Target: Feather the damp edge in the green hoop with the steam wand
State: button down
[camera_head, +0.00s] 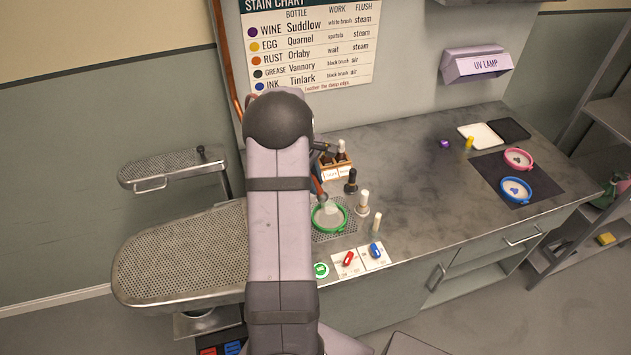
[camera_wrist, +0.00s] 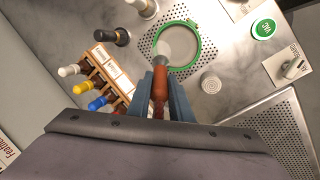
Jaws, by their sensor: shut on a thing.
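The green hoop (camera_head: 329,217) lies on a perforated plate in the counter, with pale cloth inside it. It also shows in the wrist view (camera_wrist: 198,62). My gripper (camera_wrist: 160,92) is shut on the steam wand (camera_wrist: 160,80), which has a reddish-brown handle and a grey head. The wand's head is over the near left part of the hoop in the wrist view, with pale steam or haze in front of it. I cannot tell whether the head touches the cloth. In the head view my arm hides most of the gripper. The damp edge is not clear.
A wooden rack of bottles (camera_wrist: 107,72) stands beside the hoop, with a black-topped bottle (camera_head: 351,182) and a pale one (camera_head: 363,202) close by. A switch panel (camera_head: 362,258) is in front. Pink (camera_head: 518,158) and blue (camera_head: 516,188) hoops lie right. The mid-right counter is clear.

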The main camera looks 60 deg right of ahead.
jog(key=shift+w+a, duration=0.75)
jog(key=shift+a, duration=0.2)
jog(key=shift+w+a+b, duration=0.2)
jog(key=shift+a+b, duration=0.1)
jog(key=shift+a, duration=0.75)
jog(key=shift+s+a, duration=0.3)
jog(key=shift+a, duration=0.25)
jog(key=shift+s+a, duration=0.25)
jog(key=shift+a, duration=0.3)
jog(key=shift+s, duration=0.15)
jog(key=shift+s+a, duration=0.25)
jog(key=shift+s, duration=0.25)
jog(key=shift+s+a, duration=0.25)
jog(key=shift+s, duration=0.2)
